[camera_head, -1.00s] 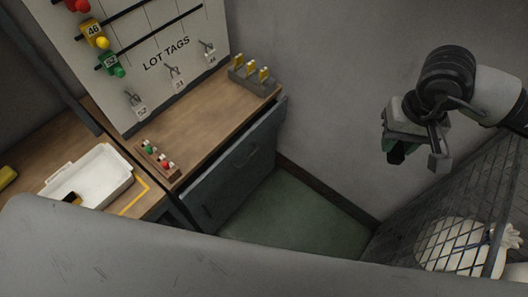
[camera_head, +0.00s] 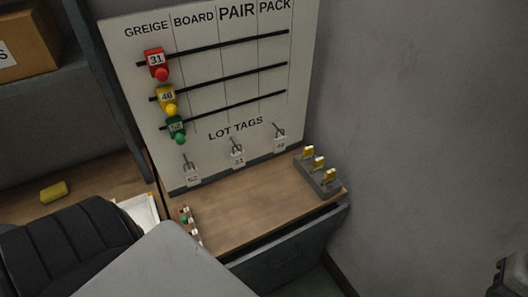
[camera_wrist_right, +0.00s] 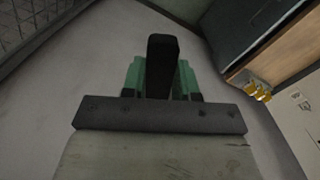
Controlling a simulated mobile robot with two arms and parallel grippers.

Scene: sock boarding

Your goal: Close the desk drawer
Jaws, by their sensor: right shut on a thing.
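The desk drawer (camera_head: 292,250) has a dark grey-blue front below the wooden desk top. A dark gap runs between the desk edge and the top of the front, so it stands partly open. In the right wrist view, a dark grey-blue front (camera_wrist_right: 250,28) shows at the upper right, well apart from my gripper. My right gripper (camera_wrist_right: 160,75) has green fingers shut on a dark upright bar (camera_wrist_right: 162,52). In the head view only a dark piece of the right arm shows at the lower right. My left gripper is out of view.
The desk top (camera_head: 255,205) holds a grey block with yellow tags (camera_head: 318,168) and a small rack (camera_head: 190,222). The lot tags board (camera_head: 215,90) stands behind. A plain wall (camera_head: 430,120) is at the right. A mesh panel (camera_wrist_right: 25,20) shows in the wrist view.

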